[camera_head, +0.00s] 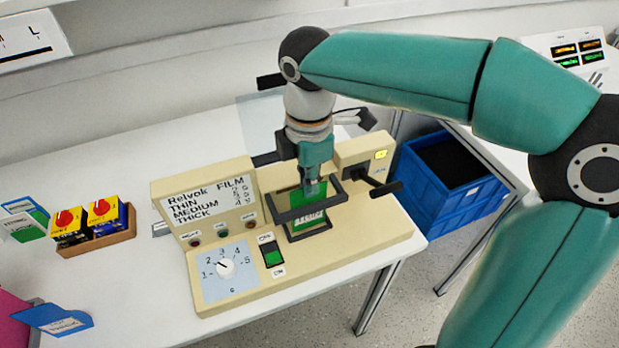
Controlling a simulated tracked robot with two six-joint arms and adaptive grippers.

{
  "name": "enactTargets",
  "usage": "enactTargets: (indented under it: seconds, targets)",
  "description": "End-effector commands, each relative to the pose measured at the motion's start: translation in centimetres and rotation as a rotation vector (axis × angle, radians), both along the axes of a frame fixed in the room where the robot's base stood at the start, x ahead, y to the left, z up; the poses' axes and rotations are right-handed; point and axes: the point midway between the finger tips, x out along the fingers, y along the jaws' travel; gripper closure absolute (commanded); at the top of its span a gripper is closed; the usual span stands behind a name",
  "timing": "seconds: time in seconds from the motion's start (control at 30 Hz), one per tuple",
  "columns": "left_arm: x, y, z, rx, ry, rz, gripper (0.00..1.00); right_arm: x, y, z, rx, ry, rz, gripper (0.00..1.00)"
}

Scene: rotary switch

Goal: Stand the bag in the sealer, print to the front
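The cream sealer (375,235) stands on the white table. Its film panel (207,198) lists thin, medium and thick. A green bag (309,221) with white print facing the front stands upright in the sealer, behind and within a dark bar frame (288,216). My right gripper (313,187) points down at the bag's top edge, with a fingertip in front of the bag. Whether its fingers close on the bag or stand apart is hidden at this angle. The dial (225,268) and a green rocker switch (272,255) sit on the front. My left gripper is out of view.
A wooden tray (108,244) with yellow boxes stands at the left, beside a green-and-white card (24,221). A blue card (55,317) lies front left. A blue crate (432,205) stands right of the table. A display unit (570,50) is at the back right.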

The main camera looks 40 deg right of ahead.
Motion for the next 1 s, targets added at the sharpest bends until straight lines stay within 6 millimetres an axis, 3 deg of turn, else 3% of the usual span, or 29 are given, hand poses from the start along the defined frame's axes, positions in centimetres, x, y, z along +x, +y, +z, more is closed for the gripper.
enactTargets:
  seconds: [0.43, 0.63, 1.0]
  targets:
    - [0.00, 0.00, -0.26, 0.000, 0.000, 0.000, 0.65, 0.00, -0.02, -0.37, 0.000, 0.000, 0.000, 1.00]
    - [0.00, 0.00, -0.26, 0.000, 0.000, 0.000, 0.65, -0.02, -0.03, -0.37, 0.000, 0.000, -0.001, 0.65]
    - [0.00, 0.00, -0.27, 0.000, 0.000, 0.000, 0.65, -0.06, -0.12, -0.38, 0.000, 0.001, -0.002, 0.65]
